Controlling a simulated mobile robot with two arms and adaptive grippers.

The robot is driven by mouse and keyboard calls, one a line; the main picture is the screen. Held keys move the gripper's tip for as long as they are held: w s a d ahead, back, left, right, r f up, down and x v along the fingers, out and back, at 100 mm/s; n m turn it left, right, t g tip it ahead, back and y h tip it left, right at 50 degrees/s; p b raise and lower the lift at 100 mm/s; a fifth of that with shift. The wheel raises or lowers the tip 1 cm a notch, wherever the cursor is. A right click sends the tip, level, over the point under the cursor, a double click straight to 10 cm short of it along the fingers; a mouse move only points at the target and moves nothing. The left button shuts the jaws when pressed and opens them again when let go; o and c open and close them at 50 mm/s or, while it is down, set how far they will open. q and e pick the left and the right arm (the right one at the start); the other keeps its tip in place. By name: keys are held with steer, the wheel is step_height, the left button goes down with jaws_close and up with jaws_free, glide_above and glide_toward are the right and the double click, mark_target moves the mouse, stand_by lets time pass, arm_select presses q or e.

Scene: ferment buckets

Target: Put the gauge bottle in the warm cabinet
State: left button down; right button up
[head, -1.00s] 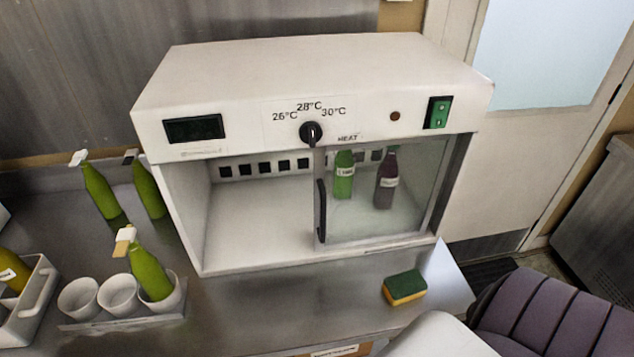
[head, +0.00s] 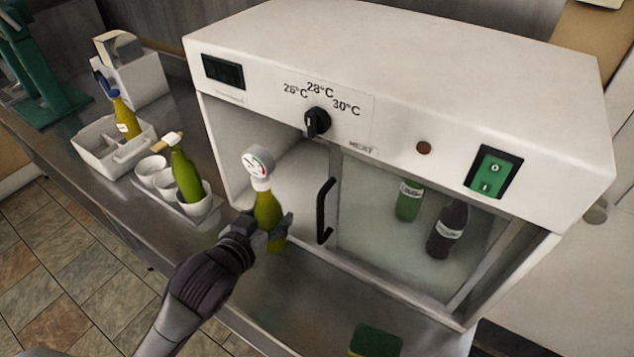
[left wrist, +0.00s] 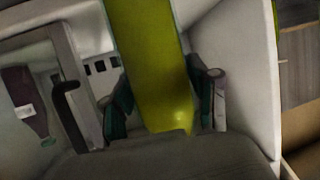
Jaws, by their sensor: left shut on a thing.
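The gauge bottle (head: 267,208) is yellow-green with a round white dial on top. My left gripper (head: 265,233) is shut on it and holds it upright at the open left side of the warm cabinet (head: 420,75). In the left wrist view the bottle (left wrist: 148,60) stands between the fingers (left wrist: 160,105), with the cabinet's inside behind it. The cabinet's glass door (head: 365,205) covers the right part of the front, its black handle (head: 326,210) just right of the bottle. My right gripper is out of view.
A green bottle (head: 409,200) and a dark bottle (head: 447,230) stand behind the glass. A holder with white cups (head: 152,172) and a green bottle (head: 185,175), and a white caddy (head: 98,150), are at left. A sponge (head: 376,340) lies in front.

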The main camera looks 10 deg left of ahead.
arm_select(q)
steer(key=shift+w+a+r, duration=0.15)
steer(key=shift+w+r, duration=0.3)
steer(key=shift+w, duration=0.35)
steer(key=w+d+p, duration=0.1)
steer(key=w+p, duration=0.1)
steer(key=w, duration=0.6)
steer(key=w+d+f+p, duration=0.1)
steer(key=w+d+p, duration=0.1)
steer(key=w, duration=0.7)
steer(key=shift+d+f+p, duration=0.3)
steer(key=shift+p, duration=0.1)
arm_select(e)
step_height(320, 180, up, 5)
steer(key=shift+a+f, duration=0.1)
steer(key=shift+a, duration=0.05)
arm_select(q)
steer(key=c, duration=0.7)
jaws_free()
steer(key=shift+f, duration=0.3)
steer(key=shift+c, duration=0.2)
steer(key=o, duration=0.5)
steer(key=shift+c, duration=0.2)
steer(key=shift+r, duration=0.1)
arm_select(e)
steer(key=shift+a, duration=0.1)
